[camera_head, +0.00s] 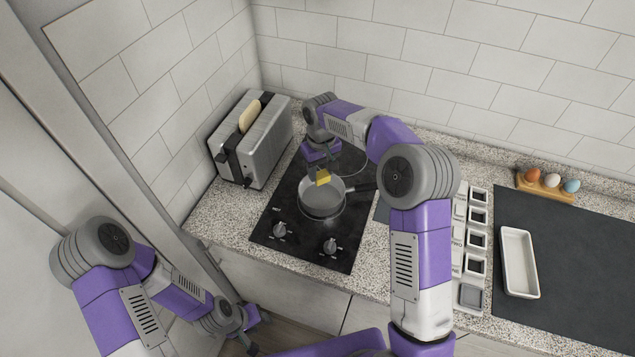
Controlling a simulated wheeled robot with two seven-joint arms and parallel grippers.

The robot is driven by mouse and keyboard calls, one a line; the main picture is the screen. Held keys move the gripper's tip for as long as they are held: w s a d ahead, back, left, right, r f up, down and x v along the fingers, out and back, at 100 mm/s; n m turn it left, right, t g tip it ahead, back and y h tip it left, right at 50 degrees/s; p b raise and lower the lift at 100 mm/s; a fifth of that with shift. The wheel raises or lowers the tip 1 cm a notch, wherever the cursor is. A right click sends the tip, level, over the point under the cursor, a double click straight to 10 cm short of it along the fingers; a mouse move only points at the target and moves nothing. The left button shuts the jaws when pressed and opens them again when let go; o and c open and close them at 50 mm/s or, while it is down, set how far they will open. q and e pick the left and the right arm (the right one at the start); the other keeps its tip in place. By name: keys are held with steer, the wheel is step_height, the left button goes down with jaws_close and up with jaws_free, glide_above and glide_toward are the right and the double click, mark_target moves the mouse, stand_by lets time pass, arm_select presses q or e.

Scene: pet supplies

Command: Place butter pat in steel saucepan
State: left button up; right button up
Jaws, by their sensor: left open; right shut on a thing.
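The steel saucepan (322,205) stands on the black cooktop, its dark handle pointing right and partly behind my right arm. The yellow butter pat (323,177) is held in my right gripper (319,172), over the back part of the saucepan's opening. I cannot tell exactly how high it is above the pan's floor. My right gripper is shut on the butter pat and points down. My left gripper (250,342) is low at the bottom of the view, in front of the counter and away from the pan. It is open, and its fingertips are small and partly hidden.
A toaster (252,140) with bread stands left of the cooktop (268,226). To the right are small square containers (475,240), a white dish (519,262) on a dark mat (575,240), and a wooden holder (545,187) with eggs. Tiled walls close the back and left.

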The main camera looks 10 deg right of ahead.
mark_target(321, 175)
steer(key=f, duration=0.3)
steer(key=shift+s+f, duration=0.25)
steer(key=shift+s, duration=0.05)
step_height(321, 175, down, 5)
steer(key=shift+w+r+b, duration=0.1)
steer(key=shift+b, duration=0.2)
steer(key=shift+f, duration=0.2)
steer(key=o, duration=1.1)
